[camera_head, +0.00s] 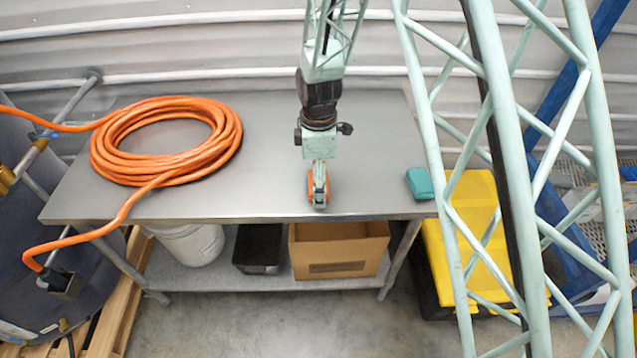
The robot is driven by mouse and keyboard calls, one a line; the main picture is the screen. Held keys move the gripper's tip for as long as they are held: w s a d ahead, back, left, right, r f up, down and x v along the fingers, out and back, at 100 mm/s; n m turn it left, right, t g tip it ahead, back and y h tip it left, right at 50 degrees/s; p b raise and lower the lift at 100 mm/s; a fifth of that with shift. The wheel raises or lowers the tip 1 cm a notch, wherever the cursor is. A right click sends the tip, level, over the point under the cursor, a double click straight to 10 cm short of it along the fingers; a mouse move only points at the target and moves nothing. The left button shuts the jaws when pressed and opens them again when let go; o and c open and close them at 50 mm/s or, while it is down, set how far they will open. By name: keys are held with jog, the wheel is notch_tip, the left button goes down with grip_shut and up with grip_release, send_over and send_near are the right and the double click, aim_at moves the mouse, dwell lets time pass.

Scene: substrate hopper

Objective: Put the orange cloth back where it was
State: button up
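The orange cloth (310,188) shows as small orange patches on both sides of my gripper's fingers, near the front edge of the grey metal table (262,160). My gripper (319,200) points down at the same spot and covers most of the cloth. I see the fingers nearly edge-on, so I cannot tell whether they are closed on the cloth. I also cannot tell whether the cloth touches the tabletop or is held just above it.
A coiled orange hose (222,150) takes up the table's left side. A teal folded cloth (420,184) lies at the right front corner. A bucket (190,243), black bin (258,248) and cardboard box (340,250) stand on the lower shelf.

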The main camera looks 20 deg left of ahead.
jog(key=shift+r, duration=0.15)
notch_tip(320, 180, up, 12)
jog(key=shift+p, duration=0.3)
dwell(0.9)
jog(key=shift+r, duration=0.1)
dwell(0.7)
